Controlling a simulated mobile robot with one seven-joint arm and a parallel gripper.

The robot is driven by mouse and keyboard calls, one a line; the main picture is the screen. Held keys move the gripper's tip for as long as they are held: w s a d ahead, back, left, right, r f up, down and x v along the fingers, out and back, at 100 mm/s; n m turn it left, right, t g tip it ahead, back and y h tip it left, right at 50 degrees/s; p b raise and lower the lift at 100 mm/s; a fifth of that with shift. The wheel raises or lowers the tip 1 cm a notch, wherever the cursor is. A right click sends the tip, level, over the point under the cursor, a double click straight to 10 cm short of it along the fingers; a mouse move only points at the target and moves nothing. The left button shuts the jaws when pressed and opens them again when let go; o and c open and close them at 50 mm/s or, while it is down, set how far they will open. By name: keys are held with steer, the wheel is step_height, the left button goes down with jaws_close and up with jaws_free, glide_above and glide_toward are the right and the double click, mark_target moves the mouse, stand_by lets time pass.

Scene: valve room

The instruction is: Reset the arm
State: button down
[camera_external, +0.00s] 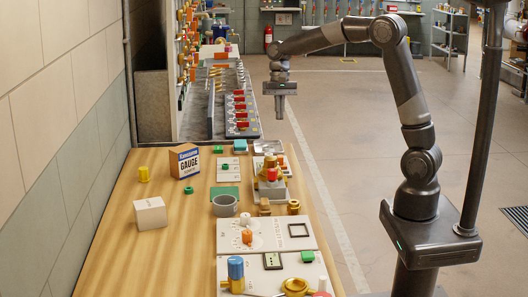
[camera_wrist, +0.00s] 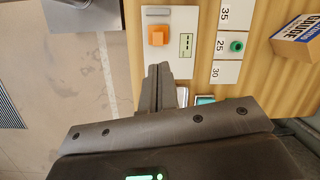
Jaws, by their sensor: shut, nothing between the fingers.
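My arm reaches out from its base at the right in the external view, bent over the aisle beside the workbench (camera_external: 112,240). My gripper (camera_external: 280,112) points down, well above the floor and near the bench's right edge. It is shut and empty. In the wrist view the closed fingers of my gripper (camera_wrist: 160,75) show as one dark grey piece. Beyond them are a white panel (camera_wrist: 158,62) with an orange knob (camera_wrist: 157,36) and a strip of numbered plates with a green ring (camera_wrist: 236,46).
The bench carries a gauge box (camera_external: 184,161), a white block (camera_external: 150,213), a yellow cylinder (camera_external: 144,174), a grey ring (camera_external: 225,206), brass fittings (camera_external: 293,207) and a blue-topped cylinder (camera_external: 236,268). A rack of red valves (camera_external: 239,110) stands behind. The floor (camera_external: 340,120) around the gripper is clear.

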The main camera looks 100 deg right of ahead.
steer(key=s+a+r+n+h, duration=0.2)
steer(key=s+a+r+n, duration=0.15)
steer(key=a, duration=0.65)
steer(key=s+a+n+t+h, duration=0.1)
steer(key=s+a+n+t, duration=0.4)
steer(key=s+a+n, duration=0.6)
steer(key=s+a, duration=0.4)
steer(key=a, duration=0.2)
steer(key=shift+a+n, duration=0.15)
steer(key=shift+n, duration=0.1)
stand_by(1.0)
